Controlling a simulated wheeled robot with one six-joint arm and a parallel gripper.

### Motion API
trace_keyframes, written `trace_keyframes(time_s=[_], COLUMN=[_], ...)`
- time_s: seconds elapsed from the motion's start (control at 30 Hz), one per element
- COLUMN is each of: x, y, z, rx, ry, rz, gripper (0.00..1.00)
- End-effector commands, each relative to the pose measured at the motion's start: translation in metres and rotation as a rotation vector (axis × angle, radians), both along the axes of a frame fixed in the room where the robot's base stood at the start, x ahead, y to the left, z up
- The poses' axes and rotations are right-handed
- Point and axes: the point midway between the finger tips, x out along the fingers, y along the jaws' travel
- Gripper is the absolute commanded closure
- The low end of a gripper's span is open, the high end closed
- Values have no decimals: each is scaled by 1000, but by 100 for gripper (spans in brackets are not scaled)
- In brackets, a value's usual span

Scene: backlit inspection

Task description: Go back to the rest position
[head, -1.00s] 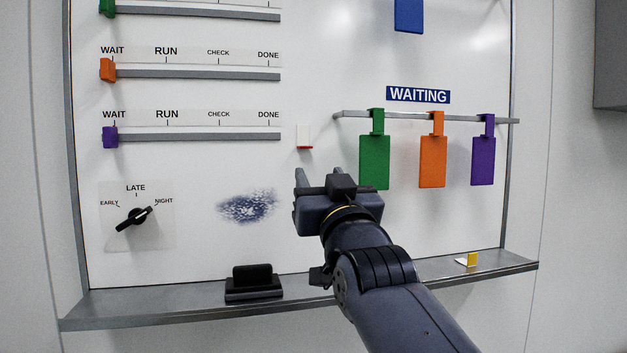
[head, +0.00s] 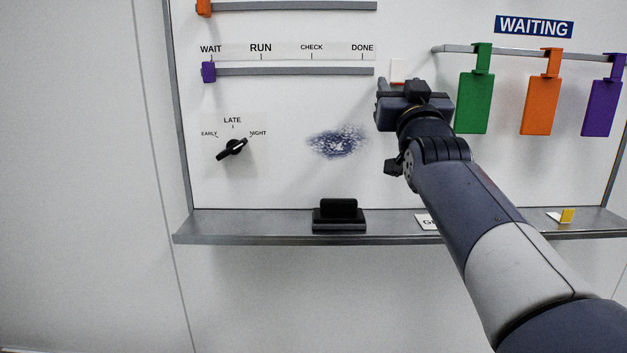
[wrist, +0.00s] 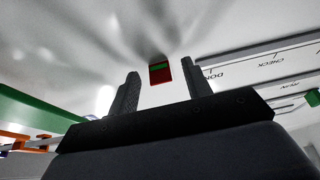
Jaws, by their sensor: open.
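My gripper (head: 398,88) is raised in front of the whiteboard, left of the green tag (head: 474,100) and just below a small white-and-red piece (head: 397,70) on the board. In the wrist view my gripper's two dark fingers (wrist: 157,93) stand apart with nothing held between them. A small block with a red face and green top (wrist: 160,73) shows beyond the gap. Whether the fingertips touch the board cannot be told.
An orange tag (head: 541,105) and a purple tag (head: 601,108) hang from the rail under the WAITING sign (head: 534,27). A dark eraser (head: 339,214) sits on the ledge (head: 270,226). A black knob (head: 232,149) and a blue smudge (head: 338,142) are on the board. Free wall lies left.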

Motion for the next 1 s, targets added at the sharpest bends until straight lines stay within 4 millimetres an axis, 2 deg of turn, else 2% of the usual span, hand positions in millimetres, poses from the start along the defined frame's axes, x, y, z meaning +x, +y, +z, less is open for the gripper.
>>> trace_keyframes(time_s=[0.2,0.5,0.7,1.0], x=[-8,-8,1,-45], y=[0,0,0,0], z=[1,1,-1,-20], rx=[0,0,0,0], ry=[-1,0,2,-3], rz=[0,0,0,0], gripper=[53,53,53,53])
